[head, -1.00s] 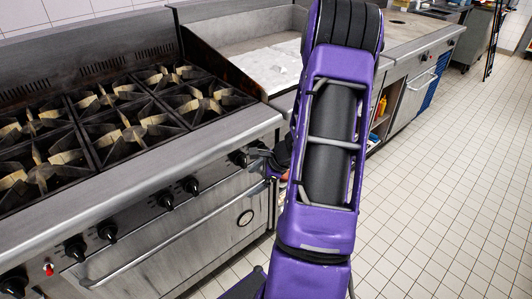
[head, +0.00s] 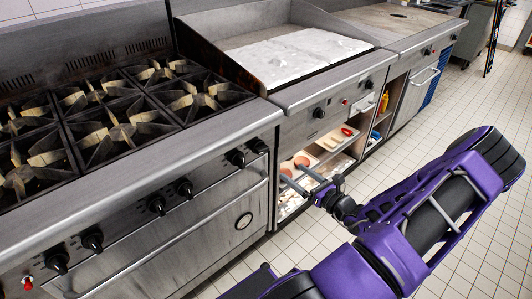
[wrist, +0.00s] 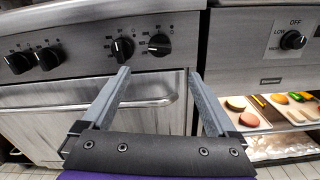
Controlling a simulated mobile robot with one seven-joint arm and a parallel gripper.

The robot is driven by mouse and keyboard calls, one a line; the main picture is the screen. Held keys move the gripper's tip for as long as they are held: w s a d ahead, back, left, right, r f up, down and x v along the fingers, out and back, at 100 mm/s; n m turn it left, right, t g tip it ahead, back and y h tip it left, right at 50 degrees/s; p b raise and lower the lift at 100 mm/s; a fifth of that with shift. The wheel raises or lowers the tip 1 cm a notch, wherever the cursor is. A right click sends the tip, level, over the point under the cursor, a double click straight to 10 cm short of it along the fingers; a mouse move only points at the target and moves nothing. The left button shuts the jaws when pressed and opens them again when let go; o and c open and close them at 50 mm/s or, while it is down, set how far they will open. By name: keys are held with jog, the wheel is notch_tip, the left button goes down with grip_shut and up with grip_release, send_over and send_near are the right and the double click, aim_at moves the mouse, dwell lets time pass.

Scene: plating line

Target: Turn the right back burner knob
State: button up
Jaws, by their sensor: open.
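The range has a row of black knobs on its steel front panel, in pairs. The rightmost pair is the outer right knob (head: 257,146) and the knob to its left (head: 235,157). In the wrist view the same two are the outer right knob (wrist: 159,45) and its neighbour (wrist: 122,48). I cannot tell from labels which one serves the right back burner. The right back burner (head: 155,72) has no visible flame. My gripper (head: 291,173) is open and empty, apart from the knobs. In the wrist view its fingertips (wrist: 159,73) frame space below the outer right knob.
An oven handle (wrist: 140,103) runs below the knobs. Right of the range is a griddle (head: 300,58) with its own knob (wrist: 293,40). Shelves below it hold boards with food (head: 330,140). The tiled floor (head: 440,110) to the right is open.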

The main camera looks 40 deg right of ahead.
aim_at(264, 151)
jog(key=w, duration=0.4)
jog(key=w+b, duration=0.1)
jog(key=w, duration=0.4)
jog(key=w+a, duration=0.1)
jog(key=w, duration=0.4)
jog(key=shift+w+a, duration=0.1)
jog(key=shift+w, duration=0.15)
jog(key=c, duration=1.4)
